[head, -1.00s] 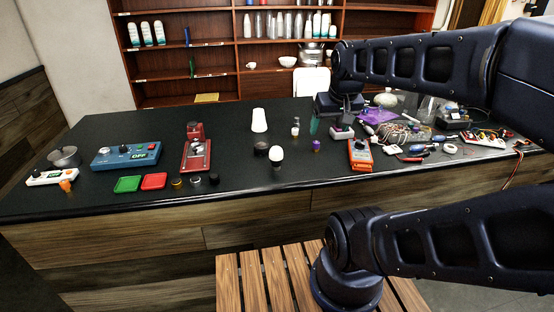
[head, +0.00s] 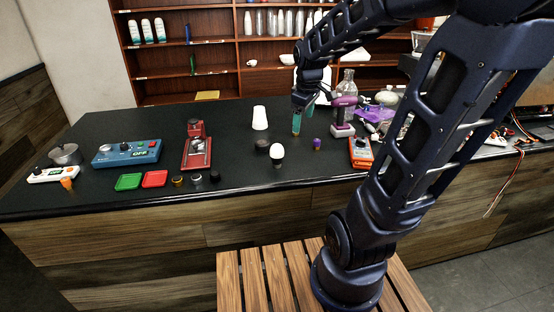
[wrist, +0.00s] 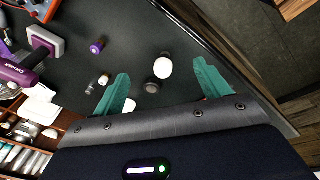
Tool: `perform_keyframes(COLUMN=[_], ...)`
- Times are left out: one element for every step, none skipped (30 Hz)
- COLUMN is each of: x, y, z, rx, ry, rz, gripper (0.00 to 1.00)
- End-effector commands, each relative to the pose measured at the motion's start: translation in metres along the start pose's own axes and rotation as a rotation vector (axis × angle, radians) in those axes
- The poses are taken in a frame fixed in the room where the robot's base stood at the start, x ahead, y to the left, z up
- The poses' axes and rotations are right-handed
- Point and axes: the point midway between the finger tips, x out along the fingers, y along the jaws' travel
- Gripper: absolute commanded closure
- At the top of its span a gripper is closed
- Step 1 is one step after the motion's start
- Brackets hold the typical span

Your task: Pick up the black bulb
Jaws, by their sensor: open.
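A dark, low round thing (head: 262,146) lies on the black counter in the head view, and also shows in the wrist view (wrist: 151,87). It may be the black bulb, but I cannot tell for sure. Just beside it stands a white bulb (head: 277,151) on a dark base, also in the wrist view (wrist: 162,68). My gripper (head: 297,124) hangs over the counter, to the right of and behind both. In the wrist view its teal fingers (wrist: 161,70) are spread wide with nothing between them, the bulb and dark thing showing beyond.
A small purple piece (head: 317,143), a purple-and-white device (head: 343,115) and an orange meter (head: 361,153) are to the right. Small round knobs (head: 196,179) lie left near the front edge. Counter around the bulbs is mostly clear.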

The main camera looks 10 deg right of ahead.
Motion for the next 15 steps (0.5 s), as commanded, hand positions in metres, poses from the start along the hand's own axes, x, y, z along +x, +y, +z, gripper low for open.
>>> perform_keyframes(x=[0.009,0.014,0.021,0.026,0.031,0.038,0.044,0.049,0.057,0.063,0.069,0.077,0.083,0.089,0.096], y=[0.003,0.005,0.008,0.009,0.011,0.013,0.015,0.016,0.017,0.018,0.019,0.02,0.021,0.021,0.022], z=[-0.009,-0.014,-0.021,-0.026,-0.031,-0.038,-0.043,-0.048,-0.055,-0.06,-0.065,-0.071,-0.075,-0.08,-0.085], rx=[-0.061,-0.1,-0.153,-0.193,-0.234,-0.286,-0.326,-0.365,-0.419,-0.459,-0.498,-0.549,-0.587,-0.622,-0.667], ry=[-0.014,-0.019,-0.026,-0.031,-0.035,-0.04,-0.044,-0.047,-0.051,-0.054,-0.057,-0.059,-0.061,-0.062,-0.062], rz=[-0.016,-0.023,-0.034,-0.043,-0.05,-0.061,-0.07,-0.079,-0.092,-0.101,-0.111,-0.124,-0.134,-0.142,-0.153], gripper=[0.25,0.25,0.25,0.25,0.25,0.25,0.25,0.25,0.25,0.25,0.25,0.25,0.25,0.25,0.25])
